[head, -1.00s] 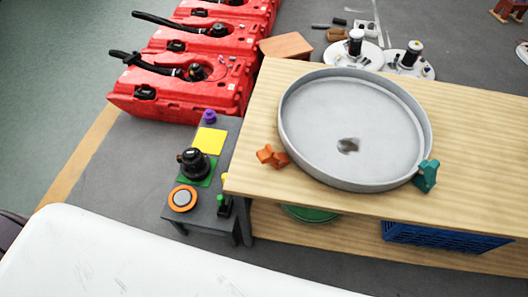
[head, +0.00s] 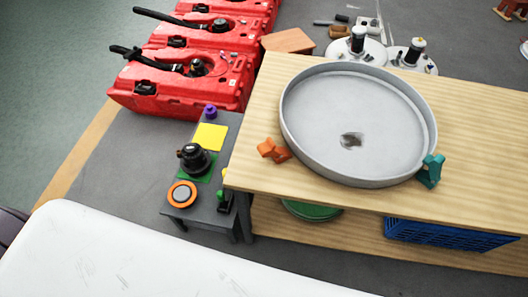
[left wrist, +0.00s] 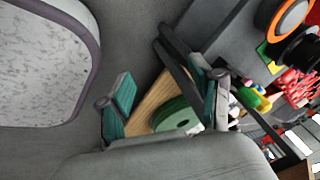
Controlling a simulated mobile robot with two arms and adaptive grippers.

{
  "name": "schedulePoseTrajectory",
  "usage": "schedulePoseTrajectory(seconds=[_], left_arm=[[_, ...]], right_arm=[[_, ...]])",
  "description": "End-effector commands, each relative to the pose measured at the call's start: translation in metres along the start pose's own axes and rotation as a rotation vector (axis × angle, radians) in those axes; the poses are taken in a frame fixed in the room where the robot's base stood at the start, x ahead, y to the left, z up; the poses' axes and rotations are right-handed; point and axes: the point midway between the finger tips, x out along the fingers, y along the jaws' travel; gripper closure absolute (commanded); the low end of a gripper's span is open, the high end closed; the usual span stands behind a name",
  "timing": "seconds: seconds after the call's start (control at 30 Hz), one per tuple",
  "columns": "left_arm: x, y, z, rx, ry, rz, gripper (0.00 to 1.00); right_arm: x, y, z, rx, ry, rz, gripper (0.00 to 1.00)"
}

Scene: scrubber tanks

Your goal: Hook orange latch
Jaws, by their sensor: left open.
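The orange latch (head: 273,150) sits on the wooden table top at the left edge of the large round grey tray (head: 350,105). A similar teal latch (head: 431,170) is at the tray's right edge. Whether the orange latch is hooked on the rim cannot be told. My left gripper (left wrist: 163,98) shows only in the left wrist view, its teal-padded fingers spread apart with nothing between them. A green disc and a wooden board show beyond the fingers. The orange latch cannot be made out there. My right gripper is in neither view.
A small dark side table (head: 208,213) with an orange-ringed button (head: 182,194) and a black knob (head: 194,158) stands left of the wooden table (head: 475,130). Red tanks (head: 185,88) stand behind. A blue crate (head: 445,236) and green disc (head: 312,211) are below the table top.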

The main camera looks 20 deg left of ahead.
Motion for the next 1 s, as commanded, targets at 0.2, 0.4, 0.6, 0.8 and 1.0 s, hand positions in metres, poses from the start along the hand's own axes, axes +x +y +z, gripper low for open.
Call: schedulePoseTrajectory(seconds=[0.2, 0.4, 0.6, 0.8, 1.0], left_arm=[[-0.029, -0.179, -0.159, 1.016, 0.429, -0.584, 0.35], [-0.146, -0.211, -0.272, 1.915, 0.542, -1.255, 0.35], [-0.213, -0.186, -0.307, 2.362, 0.501, -1.695, 0.35], [-0.225, -0.179, -0.323, 2.430, 0.484, -1.782, 0.35], [-0.217, -0.173, -0.358, 2.423, 0.484, -1.780, 0.35]], right_arm=[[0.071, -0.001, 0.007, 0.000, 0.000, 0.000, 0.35], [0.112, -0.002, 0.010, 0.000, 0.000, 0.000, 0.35], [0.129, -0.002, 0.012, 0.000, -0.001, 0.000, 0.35], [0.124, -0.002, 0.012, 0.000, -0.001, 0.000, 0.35], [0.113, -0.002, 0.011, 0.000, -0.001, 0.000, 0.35]])
